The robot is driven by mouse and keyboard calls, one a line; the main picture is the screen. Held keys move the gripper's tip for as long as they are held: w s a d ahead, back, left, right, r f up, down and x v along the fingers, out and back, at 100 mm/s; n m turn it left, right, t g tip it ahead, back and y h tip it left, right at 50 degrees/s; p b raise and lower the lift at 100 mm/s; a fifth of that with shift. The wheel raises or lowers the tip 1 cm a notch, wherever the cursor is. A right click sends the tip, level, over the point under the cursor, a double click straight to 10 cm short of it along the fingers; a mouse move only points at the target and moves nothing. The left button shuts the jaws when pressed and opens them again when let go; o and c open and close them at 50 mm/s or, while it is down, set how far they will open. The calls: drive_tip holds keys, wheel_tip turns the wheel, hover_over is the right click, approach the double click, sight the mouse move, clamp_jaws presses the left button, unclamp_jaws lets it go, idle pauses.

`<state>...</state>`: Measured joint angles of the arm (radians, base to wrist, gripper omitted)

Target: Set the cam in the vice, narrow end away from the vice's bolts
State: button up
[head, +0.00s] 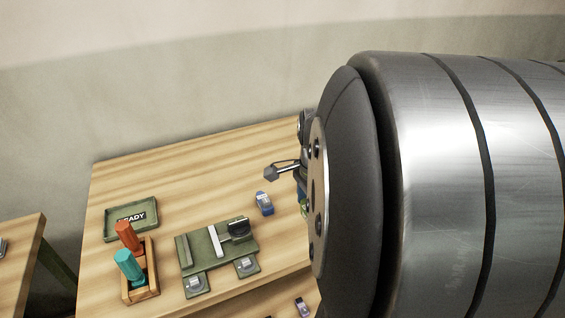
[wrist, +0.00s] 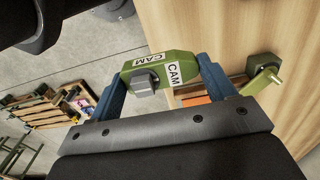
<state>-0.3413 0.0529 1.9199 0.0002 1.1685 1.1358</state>
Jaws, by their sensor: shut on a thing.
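The green cam (wrist: 186,62) with white CAM labels and a grey block-like peg is between the two blue fingers of my gripper (wrist: 162,72) in the wrist view. My gripper is shut on it. In the head view my arm hides most of the gripper and the cam. The green vice (head: 190,262) lies on the table, with a pale bar and a black knob. The gripper is apart from the vice.
A green READY tray (head: 122,206) lies at the table's back left. A wooden holder (head: 142,294) with an orange and a teal handle stands left of the vice. A small blue item (head: 264,203) lies behind the vice.

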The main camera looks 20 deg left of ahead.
drive_tip(key=s+a+r, duration=0.1)
drive_tip(key=s+a, duration=0.2)
drive_tip(key=a, duration=0.4)
drive_tip(key=s+a, duration=0.3)
drive_tip(key=a, duration=0.4)
hover_over(202, 247)
wheel_tip(202, 247, down, 7)
drive_tip(key=shift+r, duration=0.2)
drive_tip(key=shift+f, duration=2.05)
drive_tip(key=shift+f, duration=0.15)
drive_tip(key=o, duration=1.2)
drive_tip(key=shift+o, duration=0.2)
wheel_tip(202, 247, up, 12)
drive_tip(key=shift+r, duration=0.2)
